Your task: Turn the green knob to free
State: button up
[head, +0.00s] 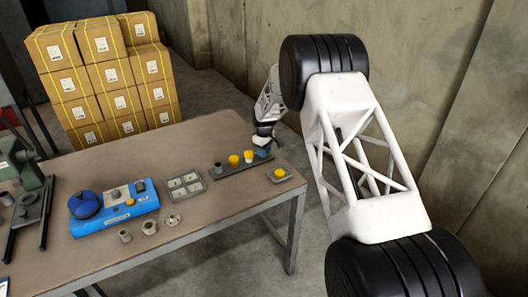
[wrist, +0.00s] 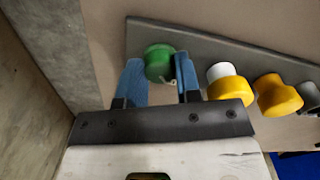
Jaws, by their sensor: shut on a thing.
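The green knob (wrist: 159,62) sits near the end of a grey panel (wrist: 190,38) in the wrist view. My gripper (wrist: 160,78) has its two blue fingers on either side of the knob and is shut on it. A small pale mark shows at the knob's lower edge. In the head view my gripper (head: 263,143) is at the far right end of the same panel (head: 235,168), and the green knob is hidden behind it.
On the panel beside the green knob are a white-and-yellow knob (wrist: 227,82), a yellow knob (wrist: 277,95) and a grey one (wrist: 310,97). A separate yellow button (head: 280,173) stands near the table's right edge. A grey tray (head: 185,186) and a blue device (head: 117,208) lie left.

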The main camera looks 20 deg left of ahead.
jog(key=shift+r, duration=0.1)
jog(key=o, duration=0.9)
jog(key=shift+r, duration=3.85)
